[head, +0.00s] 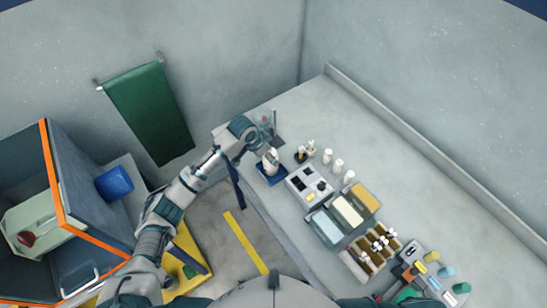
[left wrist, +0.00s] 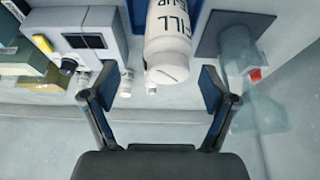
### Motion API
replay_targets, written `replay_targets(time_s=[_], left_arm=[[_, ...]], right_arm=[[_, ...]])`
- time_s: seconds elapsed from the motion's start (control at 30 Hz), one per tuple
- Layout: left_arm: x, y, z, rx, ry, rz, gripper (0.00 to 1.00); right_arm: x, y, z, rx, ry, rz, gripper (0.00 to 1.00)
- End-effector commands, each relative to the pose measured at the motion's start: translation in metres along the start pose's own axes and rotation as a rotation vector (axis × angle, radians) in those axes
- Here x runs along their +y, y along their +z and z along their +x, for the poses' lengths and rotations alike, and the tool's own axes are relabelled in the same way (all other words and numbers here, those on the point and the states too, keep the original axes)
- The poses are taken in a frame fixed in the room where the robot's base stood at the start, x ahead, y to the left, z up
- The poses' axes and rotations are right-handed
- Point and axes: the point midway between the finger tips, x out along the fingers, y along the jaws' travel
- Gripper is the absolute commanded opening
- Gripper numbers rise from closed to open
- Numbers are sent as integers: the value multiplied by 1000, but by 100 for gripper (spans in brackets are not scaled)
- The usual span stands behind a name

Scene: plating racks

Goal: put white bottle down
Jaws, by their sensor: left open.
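The white bottle (head: 271,158) stands on a blue pad (head: 273,179) near the counter's far left edge. In the left wrist view the white bottle (left wrist: 173,40) shows large dark lettering and lies just beyond the fingertips. My left gripper (left wrist: 158,84) is open, with one finger on each side of the bottle's line and a visible gap to it. In the head view my left gripper (head: 256,143) is beside the bottle, its fingers hard to make out. My right gripper is not in view.
A clear vessel with a red part (head: 265,119) stands just behind the bottle. A grey-white box (head: 305,201), small white bottles (head: 338,166) and trays (head: 346,211) line the counter to the right. The counter's back right is clear.

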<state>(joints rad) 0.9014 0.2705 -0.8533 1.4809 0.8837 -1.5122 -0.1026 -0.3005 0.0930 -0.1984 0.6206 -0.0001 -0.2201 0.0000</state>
Motion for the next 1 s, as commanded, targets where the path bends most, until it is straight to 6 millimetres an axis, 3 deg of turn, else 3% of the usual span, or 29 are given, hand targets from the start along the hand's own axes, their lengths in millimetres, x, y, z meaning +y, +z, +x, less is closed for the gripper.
replay_targets(time_s=[0.1, 0.33, 0.53, 1.0], left_arm=[[-2, 2, -27, 4, -2, -1, 85], [0, -2, -60, -1, -3, -1, 85], [3, -4, -66, -6, -2, 0, 85], [1, 1, -65, 0, 2, -3, 85]], right_arm=[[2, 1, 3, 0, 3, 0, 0], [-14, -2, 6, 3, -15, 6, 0], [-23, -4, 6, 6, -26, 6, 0], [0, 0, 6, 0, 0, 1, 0]])
